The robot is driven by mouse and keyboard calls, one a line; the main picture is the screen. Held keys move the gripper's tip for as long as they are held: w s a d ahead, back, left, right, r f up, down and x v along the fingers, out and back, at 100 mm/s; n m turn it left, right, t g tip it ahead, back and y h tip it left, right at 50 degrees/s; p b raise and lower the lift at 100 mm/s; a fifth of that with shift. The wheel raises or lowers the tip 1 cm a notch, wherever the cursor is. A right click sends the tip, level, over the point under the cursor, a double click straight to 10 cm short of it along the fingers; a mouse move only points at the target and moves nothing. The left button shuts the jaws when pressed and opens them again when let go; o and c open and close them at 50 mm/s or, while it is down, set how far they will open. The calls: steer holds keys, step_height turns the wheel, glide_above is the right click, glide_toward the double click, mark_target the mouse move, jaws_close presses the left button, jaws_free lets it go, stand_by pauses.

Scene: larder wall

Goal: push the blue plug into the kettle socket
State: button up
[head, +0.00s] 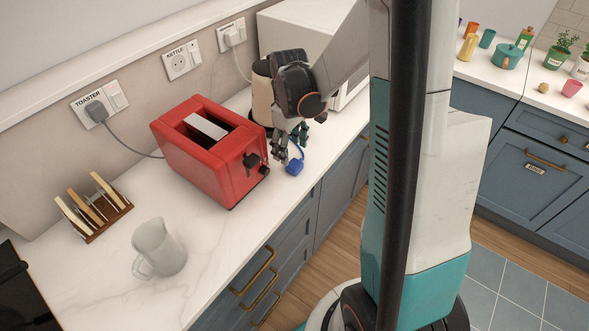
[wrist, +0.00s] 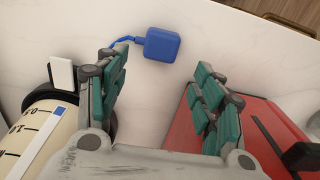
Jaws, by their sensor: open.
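The blue plug (head: 294,167) lies on the white counter near its front edge, right of the red toaster. In the wrist view the blue plug (wrist: 161,44) lies beyond the fingertips, with its blue cord running left behind a finger. My gripper (head: 288,150) is open and empty, just above the counter close to the plug; its two green-padded fingers (wrist: 160,85) stand wide apart. The kettle socket (head: 180,62), labelled KETTLE, is on the wall behind the toaster and is empty, with a switch beside it. The cream kettle (head: 262,95) stands partly hidden behind my gripper.
The red toaster (head: 205,150) stands left of my gripper, its grey plug (head: 97,110) in the toaster socket. Another socket (head: 232,37) holds a white plug. A white microwave (head: 290,30) stands behind. A toast rack (head: 92,208) and glass jug (head: 158,248) stand at the front left.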

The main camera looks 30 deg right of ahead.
mark_target(294, 163)
steer(key=shift+f, duration=0.5)
steer(key=shift+s, duration=0.1)
steer(key=f, duration=0.1)
steer(key=f+b, duration=0.1)
steer(key=f, duration=0.1)
steer(key=s+f+b, duration=0.1)
steer(key=f, duration=0.1)
steer(key=shift+d+f, duration=0.15)
steer(key=shift+d, duration=0.15)
steer(key=c, duration=1.1)
